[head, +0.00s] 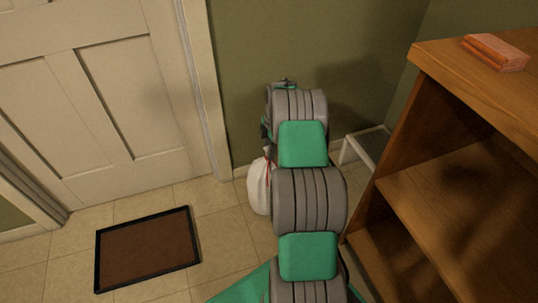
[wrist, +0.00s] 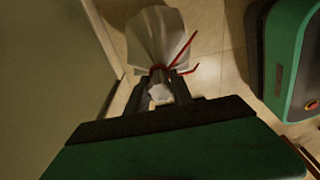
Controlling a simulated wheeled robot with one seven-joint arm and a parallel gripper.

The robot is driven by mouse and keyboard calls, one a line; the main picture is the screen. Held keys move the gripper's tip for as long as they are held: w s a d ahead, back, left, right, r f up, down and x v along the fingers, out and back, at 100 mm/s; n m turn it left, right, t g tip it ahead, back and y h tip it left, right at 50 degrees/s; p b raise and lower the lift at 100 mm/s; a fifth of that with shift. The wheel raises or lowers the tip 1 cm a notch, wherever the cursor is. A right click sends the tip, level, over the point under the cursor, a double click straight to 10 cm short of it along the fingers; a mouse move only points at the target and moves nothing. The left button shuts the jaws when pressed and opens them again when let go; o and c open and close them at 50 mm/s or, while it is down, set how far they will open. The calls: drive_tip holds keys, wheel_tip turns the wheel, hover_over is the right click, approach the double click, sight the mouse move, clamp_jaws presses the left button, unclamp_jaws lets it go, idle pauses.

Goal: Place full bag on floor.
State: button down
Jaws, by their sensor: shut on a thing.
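The full bag is white with a red drawstring. In the head view the bag (head: 257,188) shows partly, left of my arm and low near the wall; the arm hides the rest. In the wrist view the bag (wrist: 156,36) hangs beyond my gripper (wrist: 160,80), whose fingers are shut on its gathered neck by the red tie. My fingers are hidden behind the arm in the head view. The tiled floor (head: 215,232) lies below the bag. I cannot tell whether the bag's bottom touches it.
A brown doormat (head: 148,250) lies before a white door (head: 110,85) on the left. A wooden shelf unit (head: 440,190) with a reddish block (head: 496,52) on top stands at right. A small pale stand (head: 370,147) is by the wall. Floor tiles between mat and bag are clear.

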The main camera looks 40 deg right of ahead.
drive_tip(key=shift+w+f, duration=0.1)
drive_tip(key=shift+f, duration=0.2)
drive_tip(key=c, duration=1.6)
unclamp_jaws()
drive_tip(key=shift+f, duration=0.15)
drive_tip(key=o, duration=0.5)
